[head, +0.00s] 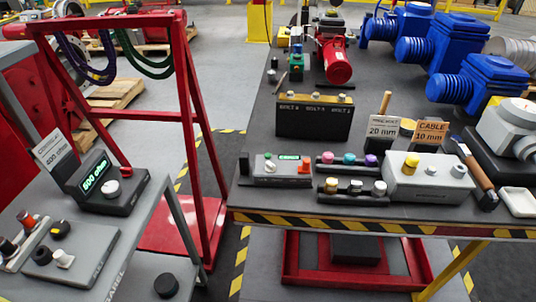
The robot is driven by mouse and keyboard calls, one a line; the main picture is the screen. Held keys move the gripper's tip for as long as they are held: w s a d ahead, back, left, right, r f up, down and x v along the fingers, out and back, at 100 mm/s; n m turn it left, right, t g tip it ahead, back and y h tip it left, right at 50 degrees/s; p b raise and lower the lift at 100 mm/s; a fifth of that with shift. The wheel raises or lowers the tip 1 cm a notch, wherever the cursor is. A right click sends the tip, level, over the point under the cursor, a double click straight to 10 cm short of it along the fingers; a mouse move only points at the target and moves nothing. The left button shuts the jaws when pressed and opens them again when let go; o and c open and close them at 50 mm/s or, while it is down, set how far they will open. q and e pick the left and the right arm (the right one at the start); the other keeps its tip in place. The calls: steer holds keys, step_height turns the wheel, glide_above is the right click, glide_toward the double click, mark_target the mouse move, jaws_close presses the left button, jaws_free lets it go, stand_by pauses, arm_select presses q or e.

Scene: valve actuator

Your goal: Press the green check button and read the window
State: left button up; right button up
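A grey box (280,178) stands near the front left of the right-hand table. On its top are a small green button (268,156), a lit green window (289,157), a white knob (270,167) and an orange-red part (304,167). The writing in this window is too small to read. On the left bench, a black device (112,198) has a larger lit green window (96,175) that appears to read 600 ohm. A white knob (111,189) and a red knob (126,172) are on it. Neither of my grippers is in view.
A sign reading 400 ohm (54,151) stands behind the black device. A red frame (140,117) rises between bench and table. A black block (314,122), coloured knobs (349,158) and a grey knob box (428,182) crowd the table. Blue actuators (440,50) stand behind.

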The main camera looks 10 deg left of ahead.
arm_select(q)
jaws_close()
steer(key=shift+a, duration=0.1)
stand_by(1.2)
